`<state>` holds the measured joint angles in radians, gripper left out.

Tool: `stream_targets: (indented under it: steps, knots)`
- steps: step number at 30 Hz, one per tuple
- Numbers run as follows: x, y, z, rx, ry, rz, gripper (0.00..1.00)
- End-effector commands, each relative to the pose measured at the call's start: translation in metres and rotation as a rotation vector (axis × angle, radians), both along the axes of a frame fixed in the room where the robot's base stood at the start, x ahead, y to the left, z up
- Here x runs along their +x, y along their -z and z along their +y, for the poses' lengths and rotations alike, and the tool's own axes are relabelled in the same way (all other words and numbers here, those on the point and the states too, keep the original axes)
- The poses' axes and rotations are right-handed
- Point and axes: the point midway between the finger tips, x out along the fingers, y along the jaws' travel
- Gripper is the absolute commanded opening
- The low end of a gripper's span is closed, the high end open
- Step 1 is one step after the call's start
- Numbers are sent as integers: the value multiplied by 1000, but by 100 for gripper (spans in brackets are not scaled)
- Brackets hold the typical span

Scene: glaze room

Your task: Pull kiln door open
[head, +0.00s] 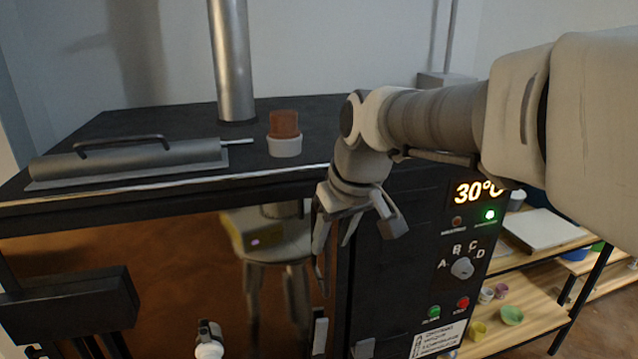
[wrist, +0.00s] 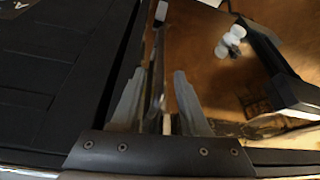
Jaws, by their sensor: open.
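The kiln door (head: 190,260) is a glossy, mirror-like brown panel on the front of the dark kiln, and it looks shut. Its upright metal handle (head: 320,285) runs near the door's right edge, partly hidden behind my gripper. My gripper (head: 356,236) is open, pointing down in front of the right edge of the door. In the wrist view, my gripper (wrist: 157,82) has the handle (wrist: 157,62) between its two spread fingers, or lined up with the gap. Whether a finger touches the handle, I cannot tell.
A dark box (head: 75,305) sticks out at the door's left. The control panel (head: 460,265) with dial, buttons and a 30°C display is right of the door. A wooden shelf (head: 540,310) stands right.

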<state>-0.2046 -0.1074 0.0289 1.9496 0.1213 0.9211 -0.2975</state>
Motion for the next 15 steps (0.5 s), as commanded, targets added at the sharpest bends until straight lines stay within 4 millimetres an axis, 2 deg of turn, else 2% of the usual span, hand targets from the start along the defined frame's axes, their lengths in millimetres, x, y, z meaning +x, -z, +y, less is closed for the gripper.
stream_targets:
  steps: [1,6,10,15]
  knots:
    - [3,12,2,-1,-1,5,45]
    - [14,40,7,-1,0,3,45]
    - [19,53,10,0,0,2,45]
    - [22,61,12,0,0,0,45]
